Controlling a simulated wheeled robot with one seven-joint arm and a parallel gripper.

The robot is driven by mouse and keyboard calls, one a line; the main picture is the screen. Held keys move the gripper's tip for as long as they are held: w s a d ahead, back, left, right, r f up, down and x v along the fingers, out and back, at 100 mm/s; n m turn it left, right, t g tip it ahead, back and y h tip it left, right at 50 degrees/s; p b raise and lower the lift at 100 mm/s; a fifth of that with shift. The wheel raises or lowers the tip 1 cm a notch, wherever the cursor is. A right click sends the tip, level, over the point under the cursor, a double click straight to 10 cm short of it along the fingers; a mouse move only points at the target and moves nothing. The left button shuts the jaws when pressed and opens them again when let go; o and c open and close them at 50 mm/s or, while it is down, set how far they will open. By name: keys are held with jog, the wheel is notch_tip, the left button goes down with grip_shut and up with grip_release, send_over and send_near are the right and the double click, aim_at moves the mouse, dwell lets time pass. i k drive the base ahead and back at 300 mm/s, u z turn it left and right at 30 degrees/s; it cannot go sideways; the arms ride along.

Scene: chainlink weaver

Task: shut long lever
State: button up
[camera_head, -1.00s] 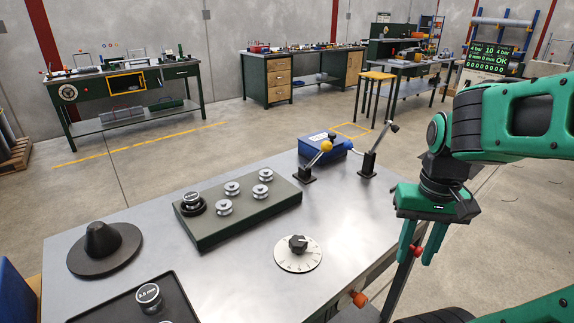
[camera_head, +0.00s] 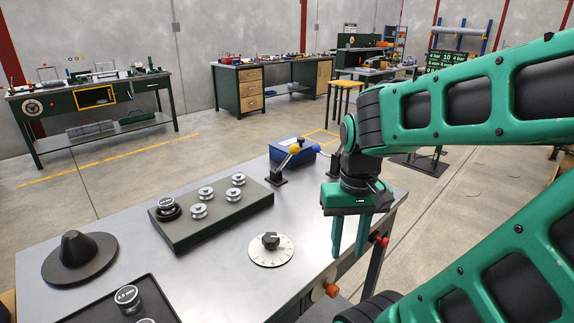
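A lever with a yellow ball knob (camera_head: 295,149) stands tilted on a small dark base (camera_head: 277,179) near the table's far edge. A second, dark lever, which looked longer earlier, is now mostly hidden behind my arm; only a dark bit of it (camera_head: 332,169) shows left of my wrist. I cannot tell for sure which lever the task calls long. My gripper (camera_head: 350,240) points down with its two fingers apart and nothing between them. It shows in front of the table's right side, nearer the camera than both levers and touching neither.
A blue box (camera_head: 294,152) sits behind the yellow-knobbed lever. A green block with metal spools (camera_head: 215,222), a round dial (camera_head: 270,250), a dark cone (camera_head: 79,255) and a black tray (camera_head: 90,312) are on the metal table (camera_head: 200,275).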

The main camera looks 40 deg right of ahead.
aim_at(294, 149)
jog(key=z, duration=0.05)
jog(key=k, duration=0.85)
jog(key=z, duration=0.5)
jog(key=i, duration=1)
jog(key=u, duration=0.05)
